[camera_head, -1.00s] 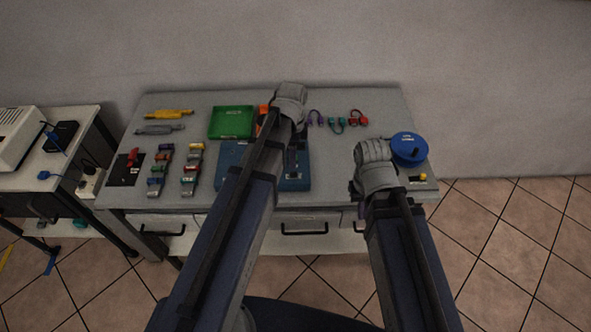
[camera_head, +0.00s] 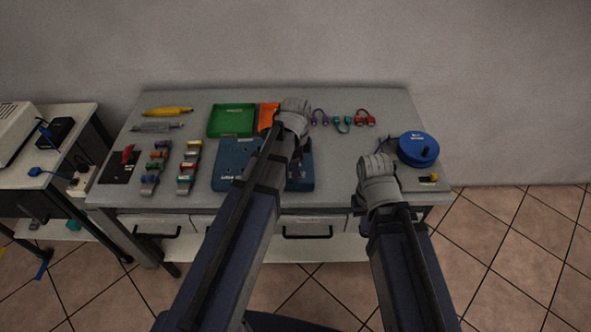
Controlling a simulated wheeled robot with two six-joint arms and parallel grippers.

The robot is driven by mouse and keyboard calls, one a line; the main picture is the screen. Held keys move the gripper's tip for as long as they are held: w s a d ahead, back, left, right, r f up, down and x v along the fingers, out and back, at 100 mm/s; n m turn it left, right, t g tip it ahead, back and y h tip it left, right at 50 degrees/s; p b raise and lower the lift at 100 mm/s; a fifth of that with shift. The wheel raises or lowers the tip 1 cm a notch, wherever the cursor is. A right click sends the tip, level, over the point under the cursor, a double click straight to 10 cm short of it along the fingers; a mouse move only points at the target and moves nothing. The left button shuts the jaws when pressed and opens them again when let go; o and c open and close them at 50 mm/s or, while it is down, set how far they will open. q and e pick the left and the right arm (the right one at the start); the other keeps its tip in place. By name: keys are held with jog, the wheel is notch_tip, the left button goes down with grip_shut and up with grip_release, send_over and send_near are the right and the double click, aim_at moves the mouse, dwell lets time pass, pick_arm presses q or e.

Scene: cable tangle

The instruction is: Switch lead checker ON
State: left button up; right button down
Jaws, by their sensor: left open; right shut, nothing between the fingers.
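A blue box (camera_head: 235,166) with small pale lettering lies flat at the middle of the table; it may be the lead checker, but I cannot read the label. A switch on it cannot be made out. My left gripper (camera_head: 300,165) points down over the box's right part, mostly hidden behind its own wrist; it is open. Whether it touches the box cannot be told. My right gripper (camera_head: 358,202) is at the table's front edge, right of the box, shut and empty, largely hidden by its wrist.
A black plate with a red lever (camera_head: 127,155) is at the left. Coloured connector strips (camera_head: 190,165), a green tray (camera_head: 232,120), an orange piece (camera_head: 267,115), short leads (camera_head: 342,123) and a blue reel (camera_head: 418,149) surround the box. A small yellow-topped part (camera_head: 429,178) lies front right.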

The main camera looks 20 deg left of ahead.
pick_arm(q)
jog(key=shift+c, duration=0.2)
grip_shut()
dwell(0.3)
jog(key=shift+w+d+y, duration=0.15)
jog(key=shift+d+y, duration=0.2)
jog(key=shift+y, duration=0.45)
jog(key=shift+d+f+g+y+b, duration=0.15)
jog(key=shift+g+y+b, duration=0.25)
jog(key=shift+y+b, duration=0.25)
jog(key=shift+y, duration=0.35)
